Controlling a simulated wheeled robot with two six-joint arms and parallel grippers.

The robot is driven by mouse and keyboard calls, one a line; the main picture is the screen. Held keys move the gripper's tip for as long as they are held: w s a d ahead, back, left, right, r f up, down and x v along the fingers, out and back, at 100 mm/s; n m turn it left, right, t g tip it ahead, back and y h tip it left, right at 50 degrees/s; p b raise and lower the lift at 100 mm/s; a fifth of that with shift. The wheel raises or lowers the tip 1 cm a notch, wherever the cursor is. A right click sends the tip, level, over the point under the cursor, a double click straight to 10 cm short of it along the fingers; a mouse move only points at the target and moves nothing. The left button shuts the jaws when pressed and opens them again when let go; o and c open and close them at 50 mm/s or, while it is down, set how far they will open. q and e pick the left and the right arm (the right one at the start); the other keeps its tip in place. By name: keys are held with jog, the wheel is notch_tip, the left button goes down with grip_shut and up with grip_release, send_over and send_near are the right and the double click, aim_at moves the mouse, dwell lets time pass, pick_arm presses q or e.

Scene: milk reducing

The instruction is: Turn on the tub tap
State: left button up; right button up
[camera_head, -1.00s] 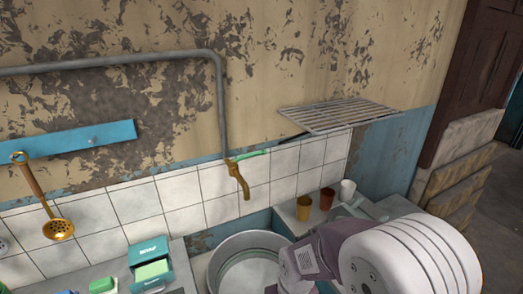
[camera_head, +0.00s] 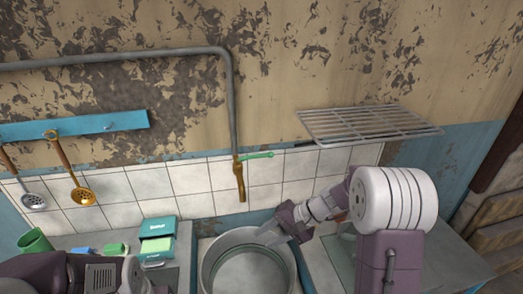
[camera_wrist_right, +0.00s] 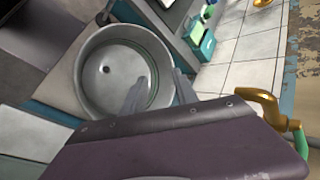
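The brass tap (camera_head: 240,178) hangs down at the end of the grey wall pipe, in front of the white tiles. Its green lever handle (camera_head: 258,155) sticks out to the right. In the right wrist view the tap (camera_wrist_right: 262,104) is at the right edge, with part of its green handle (camera_wrist_right: 300,140) beside my gripper body. The grey round tub (camera_head: 209,264) stands below the tap. My right gripper (camera_head: 268,233) is over the tub's back right rim, below and right of the tap. Its fingers (camera_wrist_right: 160,90) are apart and empty. My left gripper is out of view.
A wire rack (camera_head: 370,124) juts from the wall at right, above my right arm. A skimmer and ladle (camera_head: 82,196) hang at left. A teal box (camera_head: 158,229), a green sponge (camera_head: 115,248) and a green cup (camera_head: 35,241) stand on the left counter.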

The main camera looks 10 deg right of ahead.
jog(key=w+d+r+m+t+y+p, duration=0.2)
jog(key=w+d+r+t+y, duration=0.15)
jog(key=w+r, duration=0.5)
jog(key=m+t+p, duration=0.1)
jog(key=t, duration=0.4)
send_near(261, 156)
jog(key=w+a, duration=0.1)
jog(key=w, duration=0.1)
jog(key=p+x, duration=0.1)
jog(key=x, duration=0.2)
jog(key=p+x, duration=0.2)
jog(key=x, duration=0.2)
jog(key=shift+w+a+f, duration=0.15)
jog(key=shift+a+f, duration=0.1)
jog(key=shift+f, duration=0.05)
jog(key=shift+w+a+f, duration=0.15)
jog(key=shift+w+a, duration=0.05)
jog(key=shift+a, duration=0.1)
grip_shut()
